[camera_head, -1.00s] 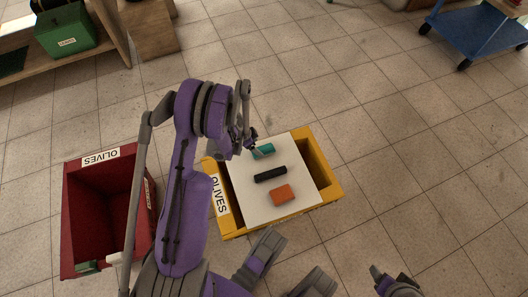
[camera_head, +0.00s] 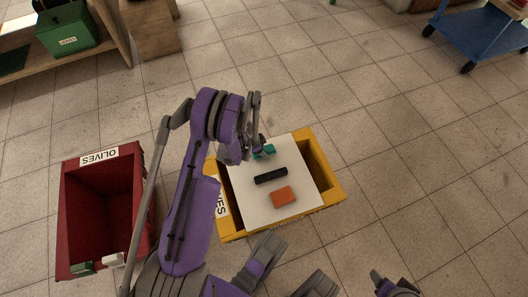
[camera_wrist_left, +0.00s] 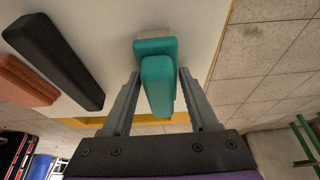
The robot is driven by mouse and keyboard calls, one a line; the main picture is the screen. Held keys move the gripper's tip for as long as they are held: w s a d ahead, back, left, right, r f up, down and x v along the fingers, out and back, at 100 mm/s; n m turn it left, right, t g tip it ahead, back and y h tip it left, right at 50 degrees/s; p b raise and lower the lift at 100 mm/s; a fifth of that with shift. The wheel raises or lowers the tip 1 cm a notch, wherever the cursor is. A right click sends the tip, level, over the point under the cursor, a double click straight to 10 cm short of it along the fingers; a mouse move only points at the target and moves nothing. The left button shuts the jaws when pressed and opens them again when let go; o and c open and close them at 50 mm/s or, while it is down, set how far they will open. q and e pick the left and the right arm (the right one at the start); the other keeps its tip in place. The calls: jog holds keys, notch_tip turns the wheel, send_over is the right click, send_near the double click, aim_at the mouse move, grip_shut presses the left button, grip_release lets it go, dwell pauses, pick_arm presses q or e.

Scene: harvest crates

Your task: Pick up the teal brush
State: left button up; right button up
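The teal brush (camera_head: 264,151) lies near the far edge of a white board (camera_head: 251,206) on the yellow crate. It also shows in the left wrist view (camera_wrist_left: 157,80), where part of it rises toward the camera. My left gripper (camera_head: 260,147) is at the brush. In the left wrist view its fingers (camera_wrist_left: 160,85) stand apart, one on each side of the brush, with narrow gaps showing along it. Contact at the fingertips is unclear. The wrist partly hides the brush in the head view. My right gripper cannot be made out.
A black bar (camera_head: 271,175) and an orange block (camera_head: 283,196) lie on the same board, nearer me. The yellow crate (camera_head: 329,197) bears the board. A red crate (camera_head: 143,200) stands to the left. Open tiled floor lies beyond and to the right.

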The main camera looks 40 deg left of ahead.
pick_arm(q)
grip_shut()
jog(key=shift+r, duration=0.1)
notch_tip(320, 180, up, 10)
jog(key=p, duration=0.3)
